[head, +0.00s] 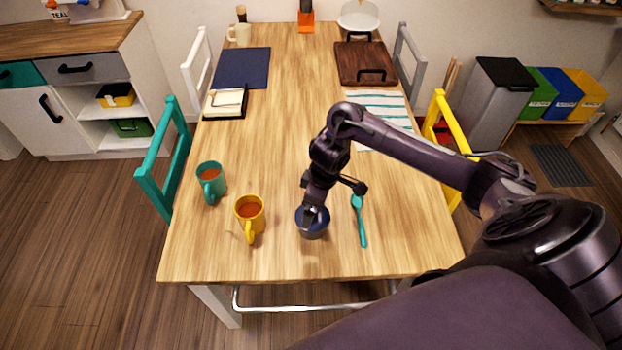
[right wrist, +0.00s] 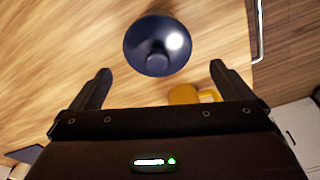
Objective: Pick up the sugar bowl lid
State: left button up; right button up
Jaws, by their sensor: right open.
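The sugar bowl (head: 313,233) stands near the front of the wooden table, grey-blue and partly hidden by my right gripper (head: 309,213). Its dark blue lid (head: 323,218) shows beside the gripper. In the right wrist view the round, shiny lid (right wrist: 158,35) has a small knob (right wrist: 157,64) and lies just ahead of my right gripper (right wrist: 160,69). The two fingers are spread wide, left and right of the knob, with nothing between them gripped. The lid appears to sit on the bowl. My left gripper is not in view.
A yellow mug (head: 250,215) and a teal mug (head: 211,182) stand left of the bowl. A teal spoon (head: 360,222) lies close on its right. The table (head: 270,130) behind is clear up to the striped cloth (head: 384,108) and notebook (head: 225,103).

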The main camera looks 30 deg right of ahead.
jog(key=shift+w+f+p, duration=0.2)
jog(key=shift+f+p, duration=0.1)
jog(key=shift+f, duration=0.95)
jog(key=f, duration=0.2)
jog(key=shift+w+a+f, duration=0.1)
jog(key=shift+w+f, duration=0.15)
jog(key=shift+f, duration=0.1)
jog(key=c, duration=0.6)
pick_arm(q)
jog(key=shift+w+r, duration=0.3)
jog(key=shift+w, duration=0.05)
pick_arm(e)
jog(key=shift+c, duration=0.8)
jog(key=shift+r, duration=0.1)
